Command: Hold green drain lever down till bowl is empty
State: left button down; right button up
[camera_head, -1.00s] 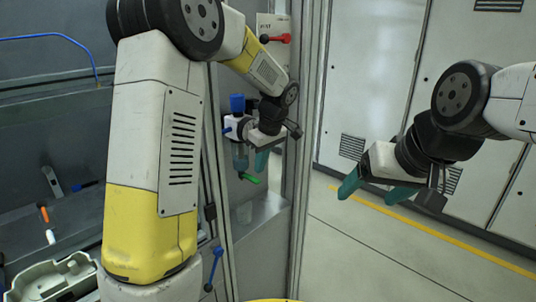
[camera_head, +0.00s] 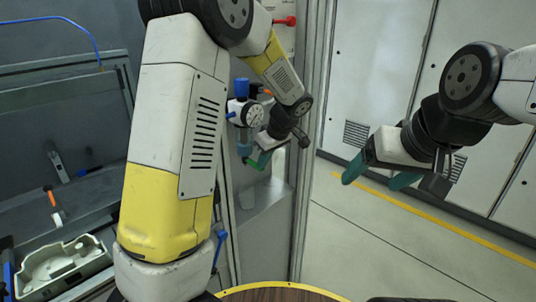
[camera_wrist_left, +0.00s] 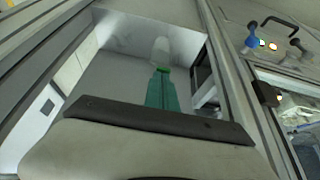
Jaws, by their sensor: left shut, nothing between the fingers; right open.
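The filter-regulator has a blue knob (camera_head: 241,87), a round gauge (camera_head: 252,114) and a bowl (camera_head: 243,138) below; its fill level cannot be made out. The green drain lever (camera_head: 255,165) is under the bowl and partly hidden by my left gripper (camera_head: 263,158). The teal fingers are shut with nothing between them, their tips at the lever from above; firm contact cannot be told. In the left wrist view the fingers (camera_wrist_left: 160,91) end at the bright green lever (camera_wrist_left: 163,69). My right gripper (camera_head: 374,176) hangs open and empty at the right.
A clear cup (camera_head: 247,197) stands below the regulator. A metal post (camera_head: 308,150) rises just right of my left gripper. A red lever (camera_head: 286,21) is above. A blue-handled lever (camera_head: 219,249) and a pale tray (camera_head: 66,267) are lower left. Floor at right is clear.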

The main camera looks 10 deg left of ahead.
pick_arm(q)
jog(key=shift+s+d+f+y, duration=0.15)
jog(key=shift+f+y, duration=0.15)
jog(key=shift+f, duration=0.4)
dwell(3.5)
jog(key=shift+r, duration=0.8)
